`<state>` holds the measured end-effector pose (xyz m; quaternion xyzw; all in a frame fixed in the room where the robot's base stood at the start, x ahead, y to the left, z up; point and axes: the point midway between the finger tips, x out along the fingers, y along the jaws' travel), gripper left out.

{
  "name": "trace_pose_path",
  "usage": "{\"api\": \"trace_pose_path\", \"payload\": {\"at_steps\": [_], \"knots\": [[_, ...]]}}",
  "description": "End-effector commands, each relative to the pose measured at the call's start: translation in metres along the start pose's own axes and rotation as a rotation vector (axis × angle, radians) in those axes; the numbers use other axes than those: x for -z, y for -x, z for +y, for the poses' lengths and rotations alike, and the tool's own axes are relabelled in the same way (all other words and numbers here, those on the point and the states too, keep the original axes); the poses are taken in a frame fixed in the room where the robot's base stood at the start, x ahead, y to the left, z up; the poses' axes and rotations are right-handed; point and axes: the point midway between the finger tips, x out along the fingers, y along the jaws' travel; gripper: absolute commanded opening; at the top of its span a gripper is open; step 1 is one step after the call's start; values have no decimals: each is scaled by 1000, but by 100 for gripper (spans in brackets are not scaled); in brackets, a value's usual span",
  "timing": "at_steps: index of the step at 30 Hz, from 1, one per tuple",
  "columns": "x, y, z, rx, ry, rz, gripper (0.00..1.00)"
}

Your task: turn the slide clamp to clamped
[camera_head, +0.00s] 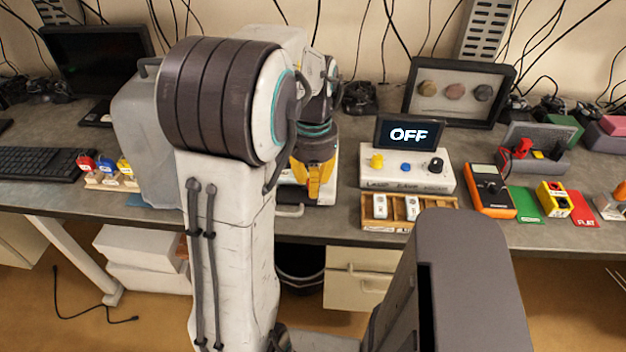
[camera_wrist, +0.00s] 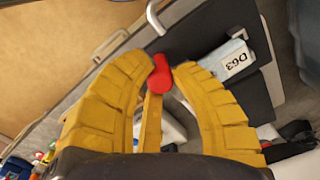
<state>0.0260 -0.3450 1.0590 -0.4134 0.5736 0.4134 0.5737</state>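The slide clamp is mostly hidden behind my arm in the head view. In the wrist view, a red knob (camera_wrist: 160,78) lies between my fingertips, and I take it as the clamp's handle. My gripper (camera_wrist: 166,70) has curved yellow fingers, one on each side of the knob, with tips close to it. Whether they touch or grip it is unclear. A narrow yellow bar (camera_wrist: 151,122) runs below the knob. A white block marked D63 (camera_wrist: 228,60) sits on a dark plate right of the fingers. In the head view, my gripper (camera_head: 314,188) points down at the bench.
A white control box (camera_head: 405,168) with a screen reading OFF stands to the right, behind a wooden tray (camera_head: 374,224). An orange meter (camera_head: 490,188) is farther right. A keyboard (camera_head: 38,163) and coloured stamps (camera_head: 105,170) are at left. The bench front edge runs below.

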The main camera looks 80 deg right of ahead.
Motion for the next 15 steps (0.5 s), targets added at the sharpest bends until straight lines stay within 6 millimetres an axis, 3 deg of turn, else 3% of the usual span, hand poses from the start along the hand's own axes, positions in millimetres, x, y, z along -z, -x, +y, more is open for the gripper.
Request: {"api": "trace_pose_path", "payload": {"at_steps": [6, 15], "knots": [[0, 0, 0, 0, 0, 0, 0], [0, 0, 0, 0, 11, -1, 0]]}}
